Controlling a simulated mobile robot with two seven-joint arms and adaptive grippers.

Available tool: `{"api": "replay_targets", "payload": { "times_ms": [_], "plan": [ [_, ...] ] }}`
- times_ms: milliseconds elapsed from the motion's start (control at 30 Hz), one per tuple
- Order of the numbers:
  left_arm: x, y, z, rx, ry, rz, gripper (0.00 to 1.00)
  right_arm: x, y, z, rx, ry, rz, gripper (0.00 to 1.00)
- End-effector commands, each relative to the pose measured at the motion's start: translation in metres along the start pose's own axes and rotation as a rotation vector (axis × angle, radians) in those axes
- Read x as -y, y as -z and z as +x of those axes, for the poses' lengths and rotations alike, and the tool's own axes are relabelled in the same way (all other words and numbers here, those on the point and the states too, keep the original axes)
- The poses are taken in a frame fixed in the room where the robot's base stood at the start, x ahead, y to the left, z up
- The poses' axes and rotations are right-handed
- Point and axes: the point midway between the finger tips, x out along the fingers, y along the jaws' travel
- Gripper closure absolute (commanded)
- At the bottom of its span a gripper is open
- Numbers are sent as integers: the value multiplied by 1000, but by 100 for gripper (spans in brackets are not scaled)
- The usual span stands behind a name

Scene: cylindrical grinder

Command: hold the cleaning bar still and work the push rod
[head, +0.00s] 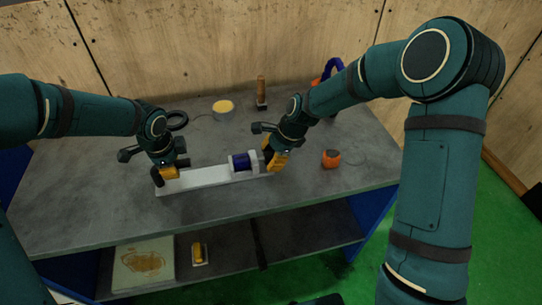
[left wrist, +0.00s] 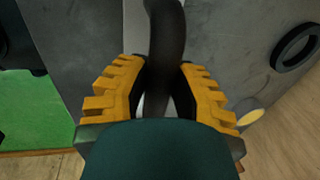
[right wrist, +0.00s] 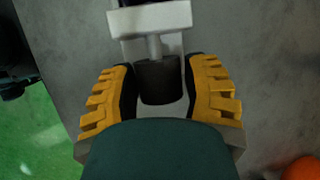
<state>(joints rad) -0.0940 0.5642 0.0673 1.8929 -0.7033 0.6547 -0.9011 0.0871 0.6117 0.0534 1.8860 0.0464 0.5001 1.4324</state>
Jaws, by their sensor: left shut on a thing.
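The cleaning bar (head: 208,177) is a long pale bar lying on the grey table. A blue cylinder (head: 241,162) sits in a white housing near its right end. My left gripper (head: 168,172) is at the bar's left end, shut on its black curved handle (left wrist: 166,40). My right gripper (head: 274,158) is at the right end by the housing. In the right wrist view, the push rod (right wrist: 154,46) ends in a black knob (right wrist: 159,82) between my right gripper's fingers (right wrist: 160,88). The fingers look open, with narrow gaps beside the knob.
A black ring (head: 177,120), a round tin with yellow contents (head: 223,108) and an upright wooden-handled tool (head: 261,92) stand behind. An orange object (head: 331,158) lies to the right. The table's front (head: 100,235) is clear. A lower shelf holds a yellow-handled item (head: 198,254).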

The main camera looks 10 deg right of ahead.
Motion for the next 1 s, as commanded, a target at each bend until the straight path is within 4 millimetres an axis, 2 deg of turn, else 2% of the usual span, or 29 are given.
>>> {"api": "replay_targets", "payload": {
  "times_ms": [33, 100, 267, 500, 800, 833, 900, 1000],
  "plan": [
    [0, -1, 0, 1, -2, -1, 100, 0, 0, 0, 0, 0, 0, 75],
    [0, -1, 0, 1, -2, -1, 100, 0, 0, 0, 0, 0, 0, 100],
    [0, -1, 0, 1, -2, 0, 100, 0, 6, -2, -1, 0, 3, 100],
    [0, -1, 0, 2, -2, -1, 100, 0, 40, -16, -3, 0, 5, 100],
    [0, -2, 0, 3, -1, -2, 100, 0, 44, -17, -4, 0, 3, 100],
    [0, -2, 0, 3, -1, -2, 100, 0, 44, -17, -4, 0, 3, 54],
    [0, -2, 0, 3, -1, -3, 100, 0, 44, -17, -4, 0, 3, 30],
    [0, -2, 0, 3, -1, -2, 100, 0, 43, -17, -2, 0, 2, 27]
  ]
}}
